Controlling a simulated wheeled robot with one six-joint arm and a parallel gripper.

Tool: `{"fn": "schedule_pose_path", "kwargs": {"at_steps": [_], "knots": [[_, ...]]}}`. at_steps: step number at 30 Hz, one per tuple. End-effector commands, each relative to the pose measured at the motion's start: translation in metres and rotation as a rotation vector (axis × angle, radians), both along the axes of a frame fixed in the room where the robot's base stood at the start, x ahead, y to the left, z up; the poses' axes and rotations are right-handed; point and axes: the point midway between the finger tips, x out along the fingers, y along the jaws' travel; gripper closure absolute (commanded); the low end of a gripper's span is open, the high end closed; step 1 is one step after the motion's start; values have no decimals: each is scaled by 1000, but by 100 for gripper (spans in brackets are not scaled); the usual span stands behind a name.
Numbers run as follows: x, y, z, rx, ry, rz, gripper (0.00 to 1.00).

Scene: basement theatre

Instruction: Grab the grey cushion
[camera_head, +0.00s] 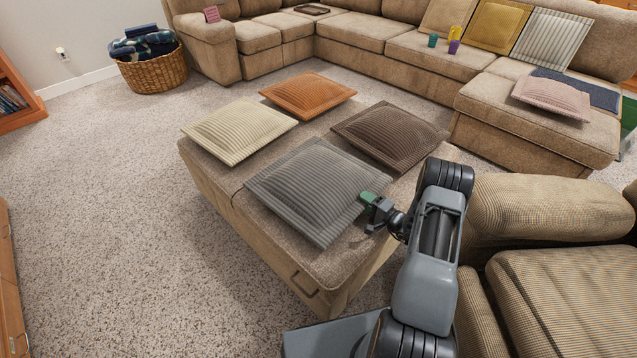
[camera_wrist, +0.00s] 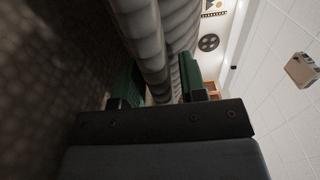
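The grey cushion (camera_head: 312,188), ribbed with a flat border, lies on the near part of the tan ottoman (camera_head: 222,195). My gripper (camera_head: 368,200) is at its right edge, with a green fingertip over the border in the head view. In the wrist view, the two green fingers of my gripper (camera_wrist: 160,88) stand apart on either side of the ribbed grey cushion edge (camera_wrist: 152,60). Whether both fingers press on the fabric cannot be told. The lower finger is hidden in the head view.
Close around it on the ottoman are a cream cushion (camera_head: 238,130), an orange cushion (camera_head: 308,93) and a dark brown cushion (camera_head: 390,134). A brown armchair (camera_head: 560,220) stands right of my arm. A sectional sofa (camera_head: 365,30) lies behind.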

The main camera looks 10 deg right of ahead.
Motion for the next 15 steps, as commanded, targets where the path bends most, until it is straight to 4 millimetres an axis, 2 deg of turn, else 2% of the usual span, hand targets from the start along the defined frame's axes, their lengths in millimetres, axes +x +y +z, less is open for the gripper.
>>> {"fn": "schedule_pose_path", "kwargs": {"at_steps": [2, 11, 15], "knots": [[0, 0, 0, 0, 0, 0, 69], [0, 0, 0, 0, 0, 0, 98], [0, 0, 0, 0, 0, 0, 100]]}}
